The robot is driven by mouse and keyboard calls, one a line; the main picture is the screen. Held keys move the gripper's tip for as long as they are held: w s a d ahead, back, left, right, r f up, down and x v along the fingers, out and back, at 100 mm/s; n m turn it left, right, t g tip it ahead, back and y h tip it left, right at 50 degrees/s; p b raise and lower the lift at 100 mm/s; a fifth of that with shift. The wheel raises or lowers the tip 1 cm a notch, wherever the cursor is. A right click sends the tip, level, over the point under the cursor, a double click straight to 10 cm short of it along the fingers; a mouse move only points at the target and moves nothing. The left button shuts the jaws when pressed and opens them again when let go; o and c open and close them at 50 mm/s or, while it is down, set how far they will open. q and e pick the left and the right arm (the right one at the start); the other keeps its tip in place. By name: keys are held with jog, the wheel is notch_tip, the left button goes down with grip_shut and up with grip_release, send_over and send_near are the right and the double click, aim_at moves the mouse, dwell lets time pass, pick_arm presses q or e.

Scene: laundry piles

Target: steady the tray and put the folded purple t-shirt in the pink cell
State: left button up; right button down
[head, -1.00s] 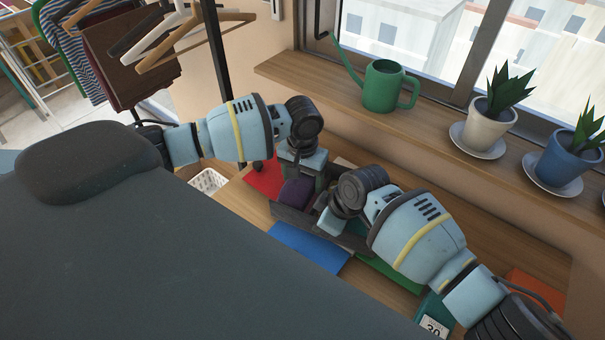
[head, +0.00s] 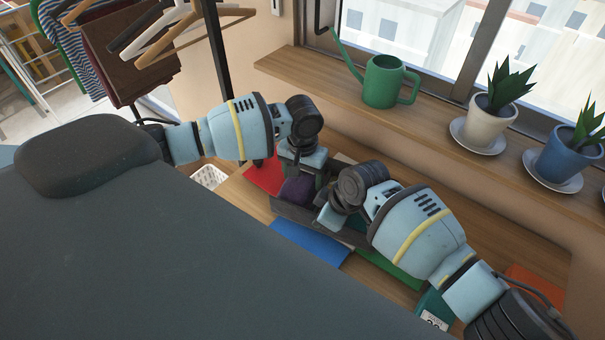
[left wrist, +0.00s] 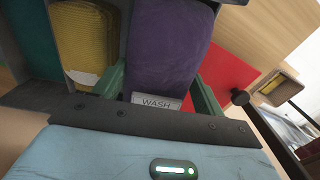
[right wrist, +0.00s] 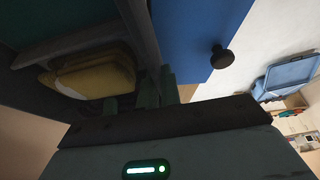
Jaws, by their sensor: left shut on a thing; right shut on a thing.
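The folded purple t-shirt (head: 297,190) is at the left end of the dark tray (head: 288,212). It also fills the middle of the left wrist view (left wrist: 168,50), above a WASH label. My left gripper (head: 303,178) is shut on it, a green finger on either side. My right gripper (head: 328,216) is shut on a wall of the tray, which also shows in the right wrist view (right wrist: 138,30). A folded yellow cloth (left wrist: 85,38) lies in the neighbouring compartment. My arms cover much of the tray, and I cannot make out a pink cell.
Coloured mats lie around the tray: red (head: 263,178), blue (head: 308,241) and green (head: 392,268). A windowsill with a green watering can (head: 383,82) and potted plants (head: 489,120) runs behind.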

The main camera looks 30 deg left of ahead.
pick_arm(q)
jog(key=shift+f, duration=0.55)
jog(key=o, duration=1.2)
jog(key=shift+c, duration=0.2)
jog(key=shift+r, duration=2.95)
pick_arm(e)
jog(key=c, duration=1.5)
grip_release()
jog(key=shift+r, duration=0.1)
jog(key=v, duration=1.2)
